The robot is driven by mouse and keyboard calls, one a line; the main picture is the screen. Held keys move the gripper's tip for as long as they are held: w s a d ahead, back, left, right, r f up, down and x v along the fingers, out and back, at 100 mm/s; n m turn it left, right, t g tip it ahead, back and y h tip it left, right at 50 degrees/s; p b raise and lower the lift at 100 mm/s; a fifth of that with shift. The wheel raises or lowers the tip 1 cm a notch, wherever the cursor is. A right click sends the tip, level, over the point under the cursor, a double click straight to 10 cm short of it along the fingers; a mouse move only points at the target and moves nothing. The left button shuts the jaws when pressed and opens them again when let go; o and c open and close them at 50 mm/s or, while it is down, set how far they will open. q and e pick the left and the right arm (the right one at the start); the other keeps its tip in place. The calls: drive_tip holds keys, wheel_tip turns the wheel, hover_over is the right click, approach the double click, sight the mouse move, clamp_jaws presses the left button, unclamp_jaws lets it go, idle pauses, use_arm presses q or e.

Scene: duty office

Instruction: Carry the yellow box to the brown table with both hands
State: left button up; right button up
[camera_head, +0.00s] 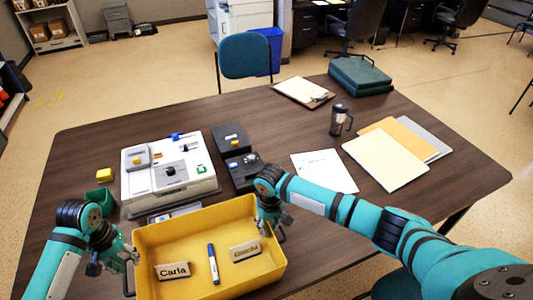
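The yellow box (210,218) is an open tray at the near edge of the brown table (90,150). It overlaps the table in the picture; whether it rests on it or hangs above it is unclear. Inside lie a "Carla" name plate (172,271), a second name plate (245,251) and a blue marker (213,264). My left gripper (130,268) is at the box's left wall. My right gripper (276,226) is at its right wall. The fingers are partly hidden, so I cannot tell whether either is closed on the wall.
Behind the box are a white device (190,190), dark boxes (232,137) and a green cup (102,199). Further right are papers and folders (385,160), a mug (338,119), a clipboard (303,92) and a teal case (360,75). A chair (245,56) stands behind the table.

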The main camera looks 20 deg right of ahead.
use_arm(q)
drive_tip(key=shift+r, duration=0.4)
use_arm(e)
wheel_tip(320, 180, up, 12)
use_arm(q)
drive_tip(key=shift+s+f, duration=0.1)
use_arm(e)
drive_tip(key=shift+f, duration=0.1)
idle(0.4)
